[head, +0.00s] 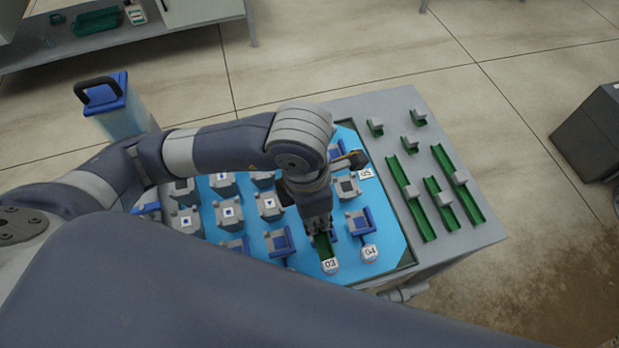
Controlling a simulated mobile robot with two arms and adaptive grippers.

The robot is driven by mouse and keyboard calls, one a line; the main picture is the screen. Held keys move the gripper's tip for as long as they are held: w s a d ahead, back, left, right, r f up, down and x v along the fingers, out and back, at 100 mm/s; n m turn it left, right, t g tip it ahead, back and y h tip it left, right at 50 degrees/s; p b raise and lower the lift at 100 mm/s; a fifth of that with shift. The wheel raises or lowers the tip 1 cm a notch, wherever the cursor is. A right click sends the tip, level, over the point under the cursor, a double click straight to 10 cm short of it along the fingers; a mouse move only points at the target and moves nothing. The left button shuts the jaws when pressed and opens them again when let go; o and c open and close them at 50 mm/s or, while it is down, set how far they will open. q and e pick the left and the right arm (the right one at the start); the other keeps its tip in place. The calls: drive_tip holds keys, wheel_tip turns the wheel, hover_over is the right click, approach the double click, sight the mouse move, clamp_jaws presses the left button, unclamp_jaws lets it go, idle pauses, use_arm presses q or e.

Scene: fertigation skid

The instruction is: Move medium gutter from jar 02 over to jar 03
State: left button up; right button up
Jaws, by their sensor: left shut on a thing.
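My left gripper (318,228) points down over the blue panel and is shut on a green gutter (324,246). Much of this gutter is hidden by the gripper, so its full length does not show. Its near end is just behind the white round tag marked 03 (330,266), which marks jar 03. I cannot tell whether the gutter touches anything there. No tag for jar 02 is visible; my arm covers part of that side. My right gripper is not in view.
Tags 04 (370,253) and 05 (366,173) lie to the right, near blue-and-grey holders (358,221). Several green gutters (457,184) with grey blocks lie on the grey tabletop (395,108). A blue-lidded clear container (120,115) stands at the left.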

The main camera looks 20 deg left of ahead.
use_arm(q)
drive_tip(key=w+a, duration=0.1)
drive_tip(key=w, duration=0.1)
drive_tip(key=w+a+p, duration=0.1)
drive_tip(key=w, duration=0.2)
drive_tip(key=w+a, duration=0.2)
drive_tip(key=w, duration=0.1)
drive_tip(key=shift+f+p, duration=0.35)
drive_tip(key=shift+p, duration=0.05)
drive_tip(key=shift+w+f, duration=0.15)
wheel_tip(320, 180, down, 3)
drive_tip(key=shift+p, duration=0.6)
drive_tip(key=shift+f, duration=0.15)
drive_tip(key=shift+f+b, duration=0.35)
drive_tip(key=shift+b, duration=0.15)
drive_tip(key=o, duration=1.1)
drive_tip(key=shift+c, duration=0.2)
drive_tip(key=shift+r, duration=0.1)
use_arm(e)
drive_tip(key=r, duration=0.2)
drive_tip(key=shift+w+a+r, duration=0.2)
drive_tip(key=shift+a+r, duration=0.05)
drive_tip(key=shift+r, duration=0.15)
